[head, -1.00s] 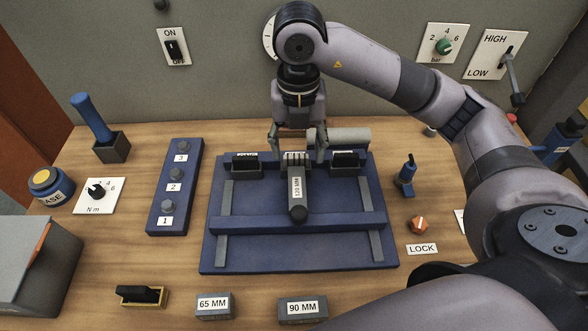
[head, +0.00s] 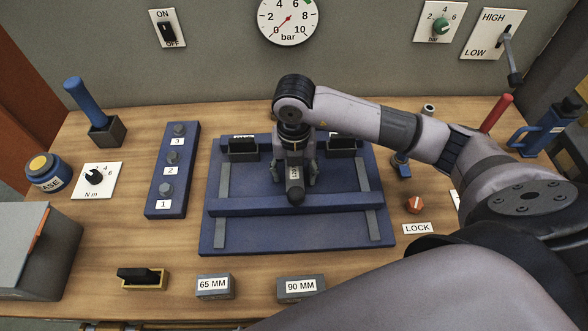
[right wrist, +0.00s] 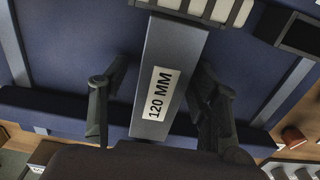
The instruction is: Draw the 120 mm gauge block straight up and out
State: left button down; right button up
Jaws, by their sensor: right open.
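The 120 mm gauge block (head: 295,186) is a grey bar with a white label, at the middle of the blue fixture (head: 289,238). In the right wrist view the block (right wrist: 180,50) lies between the two fingers of my right gripper (right wrist: 160,95). The gripper is open, with a gap on each side of the block. It also shows in the head view (head: 295,178), pointing down over the block. My left gripper is not in view.
The blue crossbar (head: 320,203) runs across the fixture in front. Black blocks stand at its back left (head: 243,148) and back right (head: 342,146). The 65 MM (head: 215,287) and 90 MM (head: 301,289) blocks lie at the table's front. An orange knob (head: 415,204) is to the right.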

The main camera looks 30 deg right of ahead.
aim_at(294, 168)
jog(key=shift+c, duration=0.3)
grip_shut()
jog(key=c, duration=0.6)
grip_release()
grip_shut()
jog(key=shift+r, duration=0.2)
jog(key=shift+r+p, duration=2.4)
jog(key=shift+r, duration=1)
